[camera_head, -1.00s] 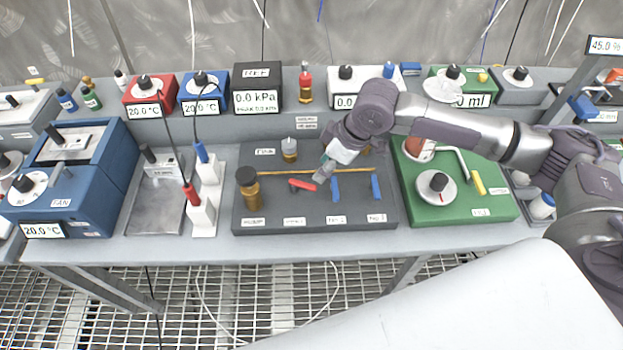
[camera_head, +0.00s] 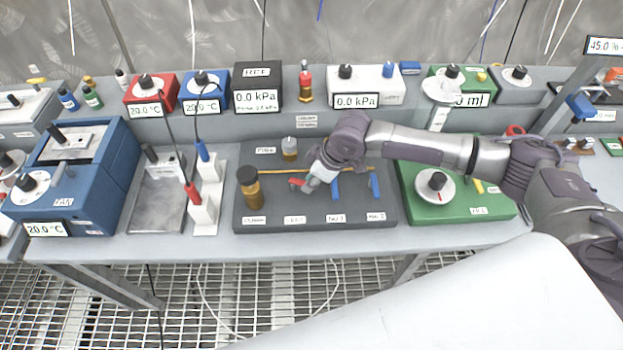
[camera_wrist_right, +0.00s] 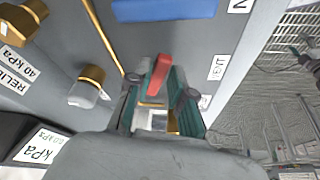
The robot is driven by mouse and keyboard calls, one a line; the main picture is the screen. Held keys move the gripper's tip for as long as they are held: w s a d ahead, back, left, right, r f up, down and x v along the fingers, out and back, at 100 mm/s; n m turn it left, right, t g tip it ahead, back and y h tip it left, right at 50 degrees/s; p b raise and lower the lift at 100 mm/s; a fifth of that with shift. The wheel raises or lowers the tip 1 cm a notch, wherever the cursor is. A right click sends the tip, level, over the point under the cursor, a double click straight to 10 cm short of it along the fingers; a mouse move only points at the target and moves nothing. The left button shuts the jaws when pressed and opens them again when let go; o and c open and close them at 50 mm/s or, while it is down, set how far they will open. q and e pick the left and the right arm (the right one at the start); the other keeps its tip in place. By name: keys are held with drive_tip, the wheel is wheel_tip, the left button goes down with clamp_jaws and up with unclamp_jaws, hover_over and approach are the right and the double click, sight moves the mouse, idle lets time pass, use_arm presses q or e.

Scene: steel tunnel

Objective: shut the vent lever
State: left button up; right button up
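The red vent lever (camera_head: 296,183) sits on the dark grey panel (camera_head: 284,215), lying roughly along the brass pipe (camera_head: 357,169). My right gripper (camera_head: 312,184) is low over the panel at the lever's right part and hides some of it. In the right wrist view the red lever (camera_wrist_right: 160,75) lies between the teal finger pads of my gripper (camera_wrist_right: 158,100). The fingers look apart, with gaps beside the lever; contact is not clear. A VENT label (camera_wrist_right: 217,68) is beside it. My left gripper is not in view.
Two blue levers (camera_head: 336,186) (camera_head: 375,185) stand right of the red one, across the pipe. A brown-gold bottle-like fitting (camera_head: 250,188) is at the panel's left. A green box with a dial (camera_head: 438,184) is at the right. The panel's front strip is clear.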

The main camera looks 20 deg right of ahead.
clamp_jaws()
drive_tip(key=n, duration=0.1)
drive_tip(key=w+n+g, duration=0.1)
drive_tip(key=shift+w+d+n+y, duration=0.1)
drive_tip(key=shift+d+n+y, duration=0.2)
drive_tip(key=shift+n, duration=0.1)
drive_tip(key=shift+w+d+n+g, duration=0.1)
drive_tip(key=shift+w+n+g, duration=0.2)
drive_tip(key=shift+n, duration=0.6)
drive_tip(key=o, duration=0.6)
unclamp_jaws()
drive_tip(key=shift+c, duration=0.2)
